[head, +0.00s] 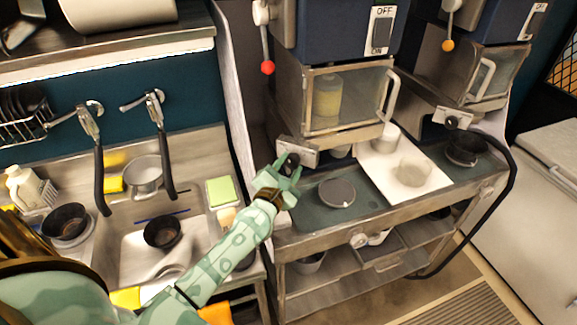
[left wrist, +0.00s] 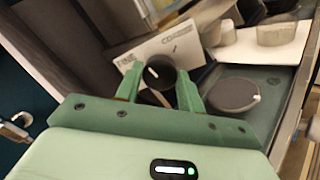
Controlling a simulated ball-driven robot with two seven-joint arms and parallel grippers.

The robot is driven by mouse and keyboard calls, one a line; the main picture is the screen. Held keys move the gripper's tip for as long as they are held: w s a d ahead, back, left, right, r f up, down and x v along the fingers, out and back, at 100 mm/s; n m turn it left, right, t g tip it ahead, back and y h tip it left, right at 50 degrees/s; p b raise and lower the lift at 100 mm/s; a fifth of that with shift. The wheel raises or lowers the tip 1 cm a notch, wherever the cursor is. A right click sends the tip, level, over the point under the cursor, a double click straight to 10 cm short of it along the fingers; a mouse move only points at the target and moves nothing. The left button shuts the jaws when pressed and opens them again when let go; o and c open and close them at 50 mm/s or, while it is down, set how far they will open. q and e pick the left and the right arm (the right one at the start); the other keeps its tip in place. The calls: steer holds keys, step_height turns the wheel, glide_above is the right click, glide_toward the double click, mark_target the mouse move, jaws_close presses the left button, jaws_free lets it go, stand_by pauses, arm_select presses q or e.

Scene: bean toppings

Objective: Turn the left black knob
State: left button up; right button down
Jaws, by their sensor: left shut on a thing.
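The left black knob (left wrist: 158,75) sits on a metal plate marked "FINE" and "COARSE" (left wrist: 160,50), with a white mark on its face. In the head view the knob (head: 291,160) is small and partly covered by my gripper. My left gripper (head: 285,178) reaches it from the left. In the left wrist view its green fingers (left wrist: 157,88) stand on either side of the knob, shut on it. A second black knob (head: 452,122) is on the right machine, away from my gripper. My right gripper does not show.
A dark round lid (head: 337,192) lies on the counter right of my gripper. A white tray (head: 402,175) with cups is beyond it. A sink (head: 150,245) with two faucets and bowls is at left. A black hose (head: 513,180) curves at right.

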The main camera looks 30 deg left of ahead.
arm_select(q)
steer(key=m+p, duration=0.1)
steer(key=m, duration=0.5)
steer(key=shift+p, duration=0.3)
steer(key=m+p, duration=0.1)
steer(key=m, duration=0.2)
steer(key=shift+f+h, duration=0.1)
steer(key=shift+h, duration=0.2)
steer(key=shift+f+m+p, duration=0.1)
steer(key=shift+m+p, duration=0.45)
steer(key=shift+m, duration=1.25)
steer(key=o, duration=1)
steer(key=shift+c, duration=0.2)
steer(key=s+d+b, duration=0.1)
steer(key=s, duration=1.5)
steer(key=shift+s+d+f, duration=0.15)
steer(key=shift+f, duration=0.25)
